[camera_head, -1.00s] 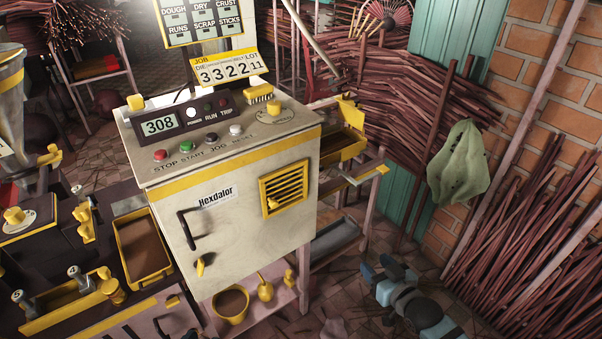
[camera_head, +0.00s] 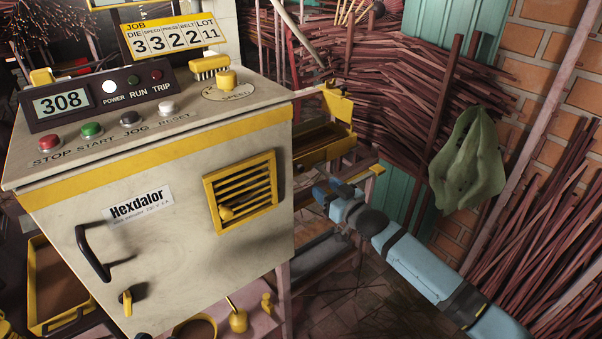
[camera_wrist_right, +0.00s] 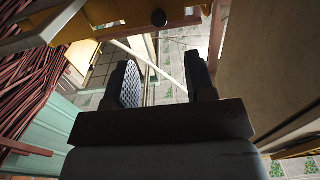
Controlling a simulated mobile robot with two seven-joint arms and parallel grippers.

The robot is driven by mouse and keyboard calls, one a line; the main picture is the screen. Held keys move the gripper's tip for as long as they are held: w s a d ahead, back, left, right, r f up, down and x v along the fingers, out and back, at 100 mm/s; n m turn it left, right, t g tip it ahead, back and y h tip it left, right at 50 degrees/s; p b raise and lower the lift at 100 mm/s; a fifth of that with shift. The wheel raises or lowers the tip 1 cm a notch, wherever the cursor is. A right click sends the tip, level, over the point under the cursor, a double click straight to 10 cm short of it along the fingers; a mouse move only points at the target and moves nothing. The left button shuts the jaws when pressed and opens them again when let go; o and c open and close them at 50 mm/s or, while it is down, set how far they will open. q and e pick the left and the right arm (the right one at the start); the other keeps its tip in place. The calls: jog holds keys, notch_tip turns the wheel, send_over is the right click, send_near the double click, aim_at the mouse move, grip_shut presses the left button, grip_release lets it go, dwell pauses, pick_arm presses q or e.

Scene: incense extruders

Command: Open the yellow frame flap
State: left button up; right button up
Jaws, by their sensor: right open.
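The yellow frame flap (camera_head: 241,190) is a slatted yellow square on the front of the pale Hexdalor cabinet (camera_head: 170,255). It looks shut, flush with the panel, with a small yellow knob (camera_head: 226,213) at its lower left. My right gripper (camera_head: 320,190) is to the right of the cabinet, apart from the flap. In the right wrist view its two dark fingers (camera_wrist_right: 165,85) stand apart with nothing between them. I cannot make out the flap in that view.
A black door handle (camera_head: 92,252) and yellow latch (camera_head: 126,302) are left of the flap. Control buttons (camera_head: 91,130) line the cabinet top. A yellow-edged tray (camera_head: 325,148) stands behind my right gripper. Stick bundles (camera_head: 560,220) and a green cloth (camera_head: 467,160) are at right.

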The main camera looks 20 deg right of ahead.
aim_at(302, 170)
jog(key=b+x, duration=0.1)
jog(key=x, duration=0.5)
jog(key=shift+f+b, duration=0.15)
jog(key=shift+b, duration=0.2)
jog(key=b+x, duration=0.1)
jog(key=x, duration=0.2)
jog(key=shift+w+a, duration=0.1)
jog(key=shift+w, duration=0.25)
jog(key=shift+w+a, duration=0.15)
jog(key=shift+w, duration=0.35)
pick_arm(q)
jog(key=shift+d+r+t+h, duration=0.5)
jog(key=shift+d+r+h, duration=0.15)
jog(key=shift+r+h, duration=0.2)
pick_arm(e)
jog(key=c, duration=0.9)
